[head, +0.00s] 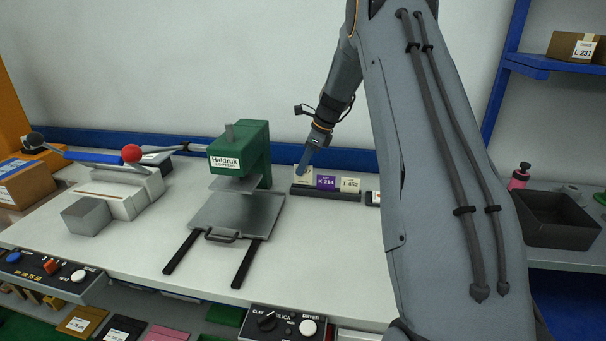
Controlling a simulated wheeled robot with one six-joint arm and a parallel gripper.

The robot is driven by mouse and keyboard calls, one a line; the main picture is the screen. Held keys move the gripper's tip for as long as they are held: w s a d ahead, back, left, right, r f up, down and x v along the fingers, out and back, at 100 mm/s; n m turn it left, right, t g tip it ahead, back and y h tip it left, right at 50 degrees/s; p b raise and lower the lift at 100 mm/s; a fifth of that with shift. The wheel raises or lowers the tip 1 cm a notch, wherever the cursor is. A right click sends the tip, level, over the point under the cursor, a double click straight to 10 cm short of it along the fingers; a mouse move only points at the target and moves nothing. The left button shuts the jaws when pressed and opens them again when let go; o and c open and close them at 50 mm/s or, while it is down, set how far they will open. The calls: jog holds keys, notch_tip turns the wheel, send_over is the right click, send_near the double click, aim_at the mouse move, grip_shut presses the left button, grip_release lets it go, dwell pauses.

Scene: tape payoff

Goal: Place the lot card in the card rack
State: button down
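The card rack (336,195) is a low dark strip on the white bench, right of the green press. A purple card (326,183) marked K 214 and a cream card (350,185) marked T 452 stand upright in it. Another cream card (302,179) is at the rack's left end, its upper part behind my fingers. I cannot tell which card is the lot card. My gripper (303,167) points down at that left card, with its blue-grey fingers seen edge-on. Whether they grip the card or are apart from it cannot be told.
The green Haldruk press (242,155) stands left of the rack, with a grey plate (237,213) before it. A small white-fronted item (374,198) is right of the rack, partly behind my arm. A black bin (558,218) sits far right. The bench front is clear.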

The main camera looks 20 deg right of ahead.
aim_at(302, 184)
jog(key=shift+f+p, duration=0.3)
jog(key=shift+f, duration=1.15)
jog(key=shift+f, duration=0.2)
jog(key=c, duration=2)
grip_release()
jog(key=shift+c, duration=0.2)
jog(key=shift+r, duration=0.1)
jog(key=b+v, duration=0.3)
jog(key=v, duration=0.9)
jog(key=s+a+f+n+h, duration=0.1)
jog(key=s+a+f+n, duration=0.2)
jog(key=s+a+n, duration=0.3)
jog(key=s+a+f+n+g+h, duration=0.1)
jog(key=s+a+f+n, duration=0.2)
jog(key=s, duration=1.4)
jog(key=s+a+f+n+g+h, duration=0.1)
jog(key=s+a+f+n, duration=0.3)
jog(key=s+a+n, duration=0.6)
jog(key=shift+s+n+h, duration=0.15)
jog(key=shift+s+n, duration=0.15)
jog(key=shift+n, duration=0.7)
jog(key=shift+s+n+h, duration=0.1)
jog(key=shift+s+n, duration=0.25)
jog(key=shift+n, duration=0.65)
jog(key=shift+s+n+h, duration=0.15)
jog(key=shift+s+n, duration=0.15)
jog(key=shift+n, duration=0.7)
